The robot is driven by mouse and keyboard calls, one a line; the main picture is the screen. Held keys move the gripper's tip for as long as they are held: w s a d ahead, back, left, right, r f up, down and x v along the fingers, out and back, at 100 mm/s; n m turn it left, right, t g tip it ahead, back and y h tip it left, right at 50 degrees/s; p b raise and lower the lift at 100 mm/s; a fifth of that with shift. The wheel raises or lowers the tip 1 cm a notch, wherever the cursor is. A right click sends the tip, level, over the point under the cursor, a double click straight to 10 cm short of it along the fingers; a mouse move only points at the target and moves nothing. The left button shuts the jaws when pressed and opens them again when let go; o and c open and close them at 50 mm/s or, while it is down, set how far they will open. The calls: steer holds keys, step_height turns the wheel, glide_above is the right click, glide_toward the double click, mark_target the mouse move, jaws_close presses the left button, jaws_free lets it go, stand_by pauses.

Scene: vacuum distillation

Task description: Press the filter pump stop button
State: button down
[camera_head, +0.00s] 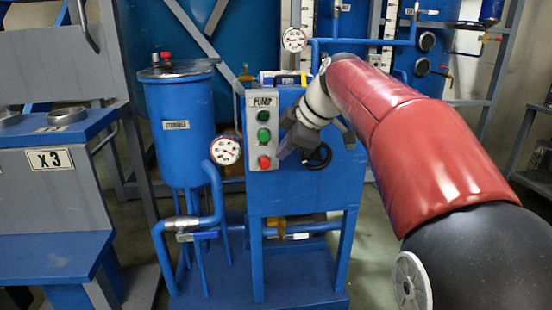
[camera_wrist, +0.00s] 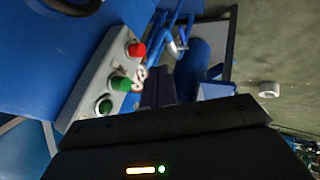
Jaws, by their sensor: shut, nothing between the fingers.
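The pump's control box (camera_head: 262,130) is a grey plate labelled PUMP on the front of a blue cabinet. It has two green buttons (camera_head: 263,116) above one red button (camera_head: 264,162) at the bottom. My gripper (camera_head: 281,153) is shut, with its tips just right of the red button in the head view. In the wrist view the shut fingers (camera_wrist: 158,88) are beside the box, and the red button (camera_wrist: 136,50) and green buttons (camera_wrist: 120,84) show to their left. Whether the fingertips touch the red button cannot be told; a gap appears in the wrist view.
A blue filter tank (camera_head: 182,125) with a pressure gauge (camera_head: 225,151) stands left of the cabinet. A black handwheel (camera_head: 318,156) sits just right of my gripper on the blue cabinet (camera_head: 310,190). Blue pipes run low in front. Grey floor is free at right of the cabinet.

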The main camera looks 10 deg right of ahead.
steer(key=v, duration=0.2)
steer(key=shift+s+d+r, duration=0.15)
steer(key=shift+s+r, duration=0.1)
steer(key=shift+r, duration=0.05)
steer(key=s+d+f+m+h+p, duration=0.1)
steer(key=s+f+m, duration=0.4)
steer(key=s, duration=0.3)
steer(key=s+d+f+m+h+p, duration=0.1)
steer(key=s+f+m+h, duration=0.1)
steer(key=s+f+m, duration=0.3)
steer(key=s+d+f+m+h+p, duration=0.1)
steer(key=s+f+m, duration=0.4)
steer(key=s, duration=0.8)
steer(key=shift+s+d+f+m+h+p, duration=0.2)
steer(key=shift+d+f+m+h+p, duration=0.25)
steer(key=shift+m, duration=0.45)
steer(key=shift+r, duration=0.15)
